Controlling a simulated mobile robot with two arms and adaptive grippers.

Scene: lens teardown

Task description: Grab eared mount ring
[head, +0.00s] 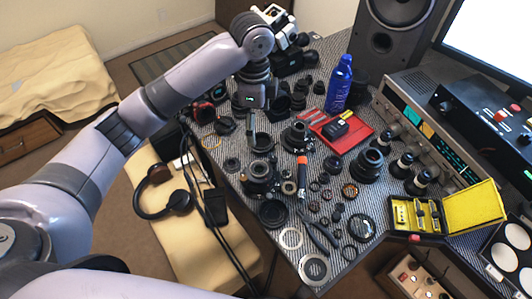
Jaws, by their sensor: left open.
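My left gripper (266,118) hangs over the left part of the striped desk mat, open, with nothing visible between its fingers. Below it are dark lens barrels and rings. Flat silver rings lie at the mat's near end: a smaller ring (291,238) and a larger ring (314,268). A small brownish ring (350,190) and several small dark rings lie at the middle. I cannot tell which of these is the eared mount ring; ears are too small to make out. My right gripper is not in view.
Pliers (318,232) and an orange-handled tool (302,172) lie among the parts. A blue bottle (341,85), red tray (345,136) and yellow-lined case (420,216) stand around them. Headphones (165,192) and cables are at the left. The desk is crowded.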

